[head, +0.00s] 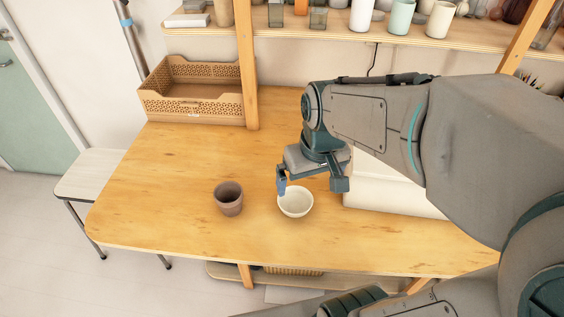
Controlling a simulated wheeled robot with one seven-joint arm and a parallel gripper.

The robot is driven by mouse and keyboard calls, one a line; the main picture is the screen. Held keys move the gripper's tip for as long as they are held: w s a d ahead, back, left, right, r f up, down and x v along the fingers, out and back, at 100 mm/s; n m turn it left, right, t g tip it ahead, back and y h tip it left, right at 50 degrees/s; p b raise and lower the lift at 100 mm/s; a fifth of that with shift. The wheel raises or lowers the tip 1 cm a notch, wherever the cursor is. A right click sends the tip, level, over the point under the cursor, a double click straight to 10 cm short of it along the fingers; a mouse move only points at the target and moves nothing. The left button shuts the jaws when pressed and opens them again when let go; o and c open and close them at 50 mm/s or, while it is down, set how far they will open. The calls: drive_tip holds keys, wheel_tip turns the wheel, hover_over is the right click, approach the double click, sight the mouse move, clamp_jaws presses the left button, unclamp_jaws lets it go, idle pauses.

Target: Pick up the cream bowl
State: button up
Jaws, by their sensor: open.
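The cream bowl (295,203) stands upright on the wooden table, near the middle of its front part. It looks empty. My gripper (311,187) is open, with its fingers pointing down. One finger shows at the bowl's left rim and the other beyond its upper right side. The gripper overlaps the bowl's back edge in the picture. I cannot tell whether the fingers touch the bowl or hang above it.
A brown pot (228,199) stands just left of the bowl. A tan perforated crate (196,108) sits at the table's back left. A white box (385,188) lies right of the gripper, partly behind my arm. The table's left part (150,190) is clear. A wooden post (245,70) rises at the back.

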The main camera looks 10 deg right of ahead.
drive_tip(key=w+f+n+g, duration=0.2)
drive_tip(key=w+f+n, duration=0.1)
drive_tip(key=w+f, duration=0.5)
hover_over(295, 207)
wheel_tip(295, 207, down, 7)
drive_tip(key=shift+w+a+f, duration=0.15)
drive_tip(key=shift+f, duration=0.05)
drive_tip(key=shift+s+f, duration=0.2)
drive_tip(key=shift+f, duration=2.45)
drive_tip(key=c, duration=0.7)
